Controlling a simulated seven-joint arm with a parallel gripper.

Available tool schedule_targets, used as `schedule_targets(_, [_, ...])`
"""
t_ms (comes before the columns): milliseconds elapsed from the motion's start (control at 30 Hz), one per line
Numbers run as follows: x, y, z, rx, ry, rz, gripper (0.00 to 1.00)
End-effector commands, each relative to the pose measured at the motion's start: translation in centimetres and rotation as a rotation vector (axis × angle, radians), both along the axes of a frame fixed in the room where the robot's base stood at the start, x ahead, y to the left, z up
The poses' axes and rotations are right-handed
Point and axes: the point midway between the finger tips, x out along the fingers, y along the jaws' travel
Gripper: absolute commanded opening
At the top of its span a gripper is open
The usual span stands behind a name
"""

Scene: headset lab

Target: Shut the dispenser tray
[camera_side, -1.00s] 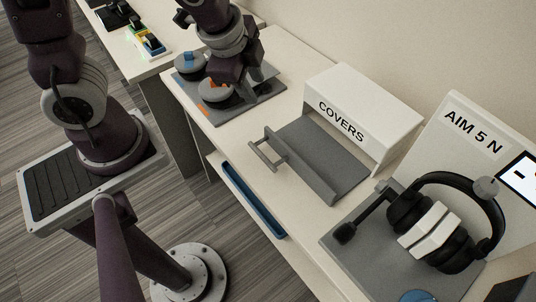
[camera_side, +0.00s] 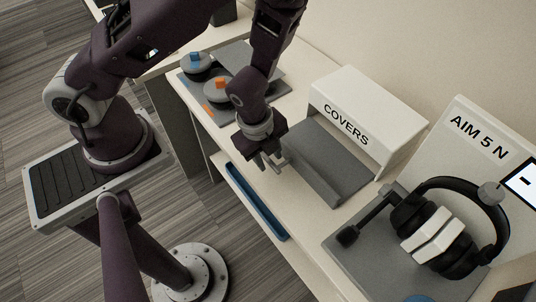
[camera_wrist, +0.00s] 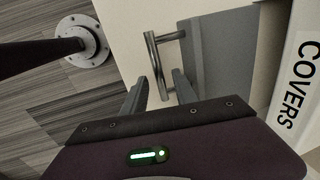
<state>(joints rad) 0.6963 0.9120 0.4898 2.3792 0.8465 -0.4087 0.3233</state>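The grey dispenser tray (camera_side: 325,170) sticks out from under the white COVERS dispenser (camera_side: 368,112) in the side view, so it stands open. Its bar handle (camera_wrist: 156,62) is on the front edge, facing the aisle side. My gripper (camera_side: 270,165) is at that handle and partly hides it in the side view. In the wrist view my gripper (camera_wrist: 160,78) is open, with one finger on each side of the handle's bar. I cannot tell whether either finger touches the bar. The tray (camera_wrist: 218,48) looks empty where it shows.
A headset (camera_side: 440,225) rests on a grey stand right of the dispenser. Two round grey pots, one with a blue knob (camera_side: 195,62) and one with an orange knob (camera_side: 218,88), sit on a plate at the back. A blue bin (camera_side: 255,200) is below the table edge.

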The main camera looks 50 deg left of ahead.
Motion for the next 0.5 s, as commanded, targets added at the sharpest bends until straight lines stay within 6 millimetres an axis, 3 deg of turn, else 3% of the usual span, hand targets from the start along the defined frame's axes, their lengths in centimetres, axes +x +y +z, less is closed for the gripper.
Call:
schedule_targets(67, [0.0,0.0,0.02,0.0,0.0,0.0,0.32])
schedule_targets(233, [-0.01,0.0,0.03,0.0,0.0,0.001,0.0])
schedule_targets(500, [-0.01,0.01,0.05,0.0,0.0,0.001,0.0])
